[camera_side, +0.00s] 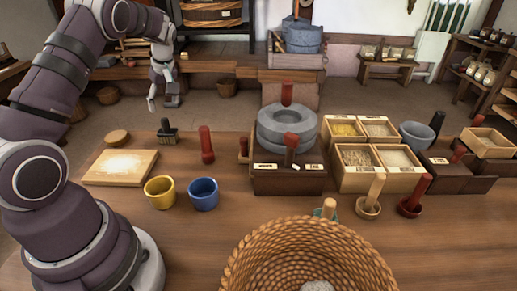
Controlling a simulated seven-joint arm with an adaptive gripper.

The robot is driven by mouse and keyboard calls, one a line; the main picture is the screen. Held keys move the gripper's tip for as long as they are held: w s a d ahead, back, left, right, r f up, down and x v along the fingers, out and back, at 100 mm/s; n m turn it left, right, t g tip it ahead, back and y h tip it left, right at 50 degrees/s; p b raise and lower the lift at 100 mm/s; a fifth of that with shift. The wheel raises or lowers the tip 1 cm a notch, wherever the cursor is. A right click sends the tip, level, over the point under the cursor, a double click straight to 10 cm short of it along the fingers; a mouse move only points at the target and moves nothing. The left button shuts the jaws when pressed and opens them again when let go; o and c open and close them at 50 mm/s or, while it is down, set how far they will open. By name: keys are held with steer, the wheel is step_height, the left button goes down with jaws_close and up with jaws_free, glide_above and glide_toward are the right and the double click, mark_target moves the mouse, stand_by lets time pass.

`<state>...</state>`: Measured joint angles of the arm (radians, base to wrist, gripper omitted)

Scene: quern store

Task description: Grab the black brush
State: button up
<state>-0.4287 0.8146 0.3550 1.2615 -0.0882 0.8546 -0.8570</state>
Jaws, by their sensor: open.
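The black brush (167,135) stands on the wooden table at the back left, with its dark bristles down and a short handle up. My gripper (162,104) hangs above the brush in the picture, with its fingers apart and pointing down. Nothing shows between the fingers. A gap separates the fingertips from the brush handle; how far apart they are in depth I cannot tell.
A floury wooden board (121,166) and a round wooden lid (117,137) lie left of the brush. A red pestle (206,145) stands to its right. Yellow (160,193) and blue (203,195) cups stand nearer. A stone quern (287,128) and a wicker basket (245,258) are further right.

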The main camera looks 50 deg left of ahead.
mark_target(164, 118)
steer(key=x, duration=0.7)
steer(key=shift+s, duration=0.1)
jaws_close()
